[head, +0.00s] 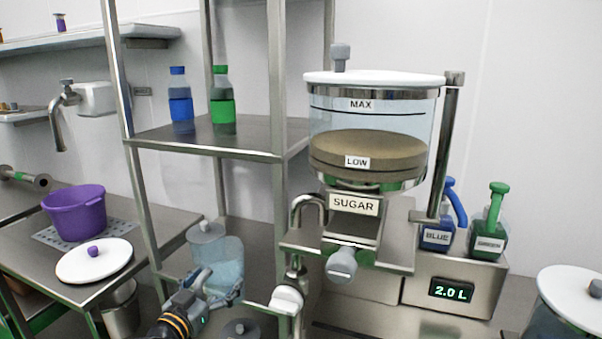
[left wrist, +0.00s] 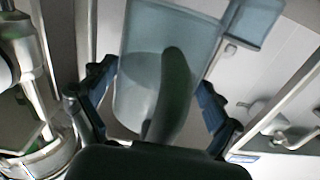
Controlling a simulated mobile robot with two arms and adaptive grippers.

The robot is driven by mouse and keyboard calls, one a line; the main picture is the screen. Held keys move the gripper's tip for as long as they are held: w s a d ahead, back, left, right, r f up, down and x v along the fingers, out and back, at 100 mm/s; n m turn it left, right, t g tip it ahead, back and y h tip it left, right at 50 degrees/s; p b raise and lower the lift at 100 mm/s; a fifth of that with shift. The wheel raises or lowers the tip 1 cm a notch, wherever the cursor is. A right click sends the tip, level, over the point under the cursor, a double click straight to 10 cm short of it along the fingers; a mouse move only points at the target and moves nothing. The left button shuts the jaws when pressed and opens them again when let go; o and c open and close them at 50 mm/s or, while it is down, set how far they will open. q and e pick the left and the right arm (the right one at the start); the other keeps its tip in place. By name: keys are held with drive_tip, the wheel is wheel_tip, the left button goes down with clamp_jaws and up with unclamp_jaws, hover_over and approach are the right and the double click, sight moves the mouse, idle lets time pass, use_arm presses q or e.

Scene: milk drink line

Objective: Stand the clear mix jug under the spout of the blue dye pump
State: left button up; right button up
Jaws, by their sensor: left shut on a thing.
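The clear mix jug (head: 222,265) is in my left gripper (head: 215,290), low in the head view, left of the sugar dispenser. In the left wrist view the clear jug (left wrist: 135,85) sits between the two blue-grey fingers of my left gripper (left wrist: 155,90), with its dark curved handle (left wrist: 172,85) toward the camera. Pale liquid seems to be in it. The blue dye pump (head: 437,235), labelled BLUE, stands at the right on a steel unit, well apart from the jug. Its blue top (head: 455,200) bends to the right. My right gripper is out of view.
The sugar dispenser (head: 370,120) and a steel shelf post (head: 280,215) stand between jug and pump. The green pump (head: 488,235) stands right of the blue one. A steel unit (head: 475,265) reads 2.0 L. A white-lidded vessel (head: 575,290) is at far right; a purple bowl (head: 75,215) at left.

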use_arm(q)
drive_tip(key=s+d+f+n+y, duration=0.1)
drive_tip(key=s+d+f, duration=0.1)
drive_tip(key=s+f, duration=0.45)
drive_tip(key=s+a+r+n+y, duration=0.1)
drive_tip(key=s+y, duration=0.1)
drive_tip(key=s, duration=0.9)
drive_tip(key=s+a+r+n+t+y, duration=0.1)
drive_tip(key=s+y, duration=0.1)
drive_tip(key=s, duration=0.9)
drive_tip(key=shift+s+n+y, duration=0.25)
drive_tip(key=shift+n+y, duration=0.15)
drive_tip(key=shift+a, duration=0.1)
